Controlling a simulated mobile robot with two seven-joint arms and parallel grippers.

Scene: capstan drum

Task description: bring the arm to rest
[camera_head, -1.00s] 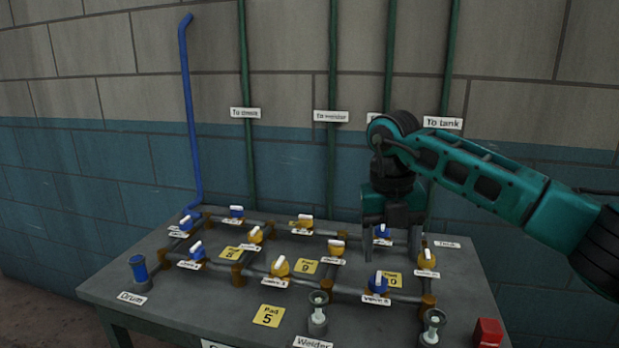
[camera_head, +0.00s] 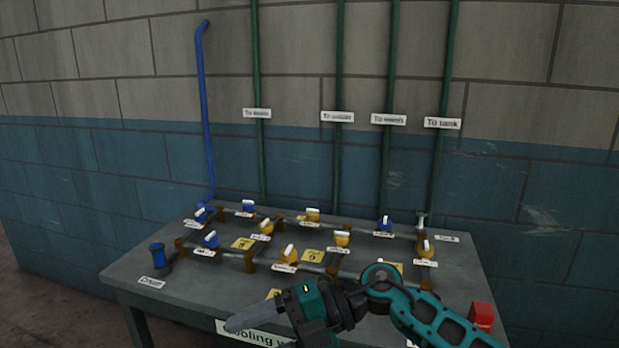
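My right arm (camera_head: 425,310) comes in from the lower right, low over the front of the table. Its teal and black gripper (camera_head: 250,316) points left above the table's front edge. The grey fingers overlap from this side, so I cannot tell whether they are apart; no held object shows. My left gripper is out of view.
The grey table (camera_head: 130,278) carries a pipe network with blue valves (camera_head: 211,239) and yellow valves (camera_head: 289,254). A blue drum (camera_head: 158,256) is at left and a red block (camera_head: 482,316) at right. Behind, a blue pipe (camera_head: 206,120) and green pipes climb the wall.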

